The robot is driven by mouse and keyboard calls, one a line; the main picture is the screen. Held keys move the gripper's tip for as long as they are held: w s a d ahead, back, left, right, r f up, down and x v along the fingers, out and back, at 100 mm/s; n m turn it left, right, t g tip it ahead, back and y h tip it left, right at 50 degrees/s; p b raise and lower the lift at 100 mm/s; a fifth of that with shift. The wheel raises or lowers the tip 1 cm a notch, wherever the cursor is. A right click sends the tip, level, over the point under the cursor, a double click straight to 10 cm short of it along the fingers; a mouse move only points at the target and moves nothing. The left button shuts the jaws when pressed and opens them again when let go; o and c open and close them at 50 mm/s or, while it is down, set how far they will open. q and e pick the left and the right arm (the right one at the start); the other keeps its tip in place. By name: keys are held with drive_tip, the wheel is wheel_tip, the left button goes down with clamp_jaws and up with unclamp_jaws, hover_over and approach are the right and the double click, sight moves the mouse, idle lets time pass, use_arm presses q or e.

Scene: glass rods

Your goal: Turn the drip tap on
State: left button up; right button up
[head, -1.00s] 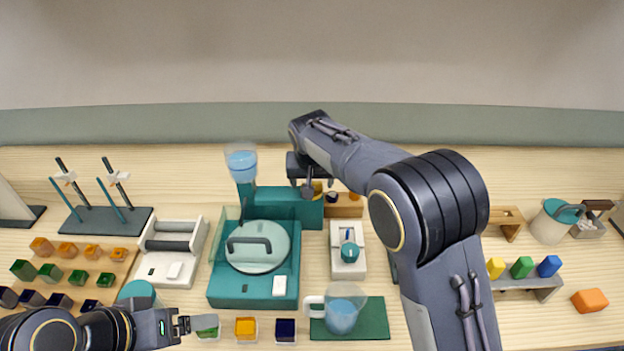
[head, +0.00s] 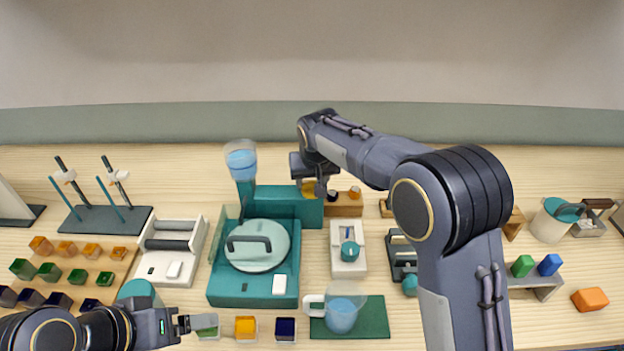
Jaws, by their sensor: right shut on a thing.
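The teal wet-grinding machine (head: 225,290) stands left of centre. It has a round pale disc (head: 265,252) with a dark handle, and a clear cup of blue liquid (head: 242,162) on a post at its back left. My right gripper (head: 314,189) is at the right end of the machine's raised back housing (head: 280,203). It is shut, with a small yellow piece (head: 308,187) at its fingers, partly hidden. I cannot tell whether this piece is the drip tap. My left gripper (head: 190,325) is low at the left, near a green block (head: 207,328); its finger gap is unclear.
A wooden block (head: 345,206) with small coloured tops is just right of my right gripper. A mug of blue liquid (head: 341,314) stands on a green mat (head: 374,318) in front. A white roller device (head: 170,250) is left of the machine.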

drive_tip(key=n+y, duration=0.1)
drive_tip(key=n, duration=0.2)
drive_tip(key=shift+d+n+g, duration=0.15)
drive_tip(key=shift+n+g, duration=0.15)
drive_tip(key=n, duration=0.1)
drive_tip(key=n+y+p, duration=0.1)
drive_tip(key=n, duration=0.1)
drive_tip(key=shift+w+r+n+g+y, duration=0.1)
drive_tip(key=shift+n+g+y, duration=0.2)
drive_tip(key=shift+g, duration=0.1)
drive_tip(key=n+g+p, duration=0.1)
drive_tip(key=n, duration=0.1)
drive_tip(key=n+y+p, duration=0.1)
drive_tip(key=n+p, duration=0.1)
drive_tip(key=n, duration=0.1)
drive_tip(key=shift+w+d+g, duration=0.1)
drive_tip(key=shift+w+g, duration=0.05)
drive_tip(key=shift+g, duration=0.25)
drive_tip(key=shift+n+g+p, duration=0.7)
drive_tip(key=shift+n, duration=1)
drive_tip(key=o, duration=1)
